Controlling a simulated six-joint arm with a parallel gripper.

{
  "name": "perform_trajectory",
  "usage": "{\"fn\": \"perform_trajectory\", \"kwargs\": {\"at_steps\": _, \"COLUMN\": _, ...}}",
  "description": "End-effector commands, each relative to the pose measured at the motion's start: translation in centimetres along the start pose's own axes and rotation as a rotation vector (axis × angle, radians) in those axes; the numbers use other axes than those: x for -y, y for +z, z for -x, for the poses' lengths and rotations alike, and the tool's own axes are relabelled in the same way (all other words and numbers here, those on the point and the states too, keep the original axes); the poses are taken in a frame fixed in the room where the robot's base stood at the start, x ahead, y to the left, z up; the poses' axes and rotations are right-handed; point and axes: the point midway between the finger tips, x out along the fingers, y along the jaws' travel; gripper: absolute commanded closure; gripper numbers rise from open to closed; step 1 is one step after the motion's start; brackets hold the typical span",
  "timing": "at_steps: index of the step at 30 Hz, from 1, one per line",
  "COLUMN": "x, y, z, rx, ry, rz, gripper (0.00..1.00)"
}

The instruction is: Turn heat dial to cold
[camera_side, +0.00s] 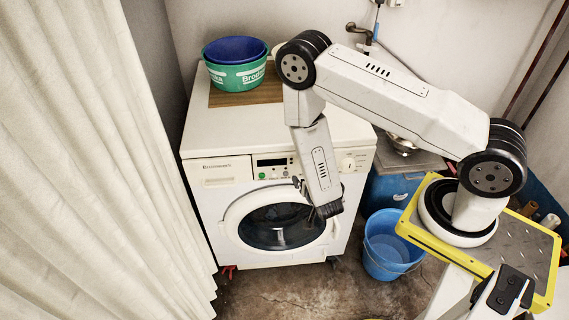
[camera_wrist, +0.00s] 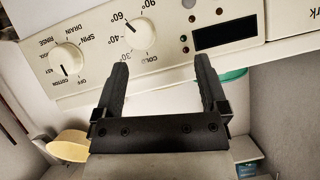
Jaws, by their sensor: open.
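The heat dial (camera_wrist: 141,36) is a round white knob on the washing machine's panel in the wrist view. Temperature marks and COLD are printed around it, with COLD at its lower right in that picture. Its dark pointer line slants to the upper left, near a 60° mark; the exact setting is hard to read. My gripper (camera_wrist: 161,62) is open and empty, its black fingers reaching toward the panel just below the dial. In the side view, my gripper (camera_side: 327,210) hangs in front of the white washing machine (camera_side: 215,225); the heat dial appears hidden by my arm.
A second dial (camera_wrist: 66,60) with spin and drain marks sits left of the heat dial in the wrist view, with a dark display (camera_wrist: 225,35) to the right. A blue bucket (camera_side: 388,250) stands on the floor; green and blue basins (camera_side: 237,70) sit on top.

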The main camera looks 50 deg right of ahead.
Motion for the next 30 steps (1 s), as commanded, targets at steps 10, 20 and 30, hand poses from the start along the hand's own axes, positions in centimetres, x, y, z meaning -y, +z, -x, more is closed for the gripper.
{"fn": "perform_trajectory", "kwargs": {"at_steps": 10, "x": -2.7, "y": 1.2, "z": 0.2, "rx": -0.130, "ry": 0.020, "rz": 0.009, "gripper": 0.07}}
{"fn": "perform_trajectory", "kwargs": {"at_steps": 20, "x": -2.8, "y": 1.1, "z": -0.1, "rx": -0.134, "ry": 0.022, "rz": 0.008, "gripper": 0.07}}
{"fn": "perform_trajectory", "kwargs": {"at_steps": 30, "x": -2.8, "y": 0.8, "z": -2.5, "rx": -0.134, "ry": 0.024, "rz": 0.006, "gripper": 0.07}}
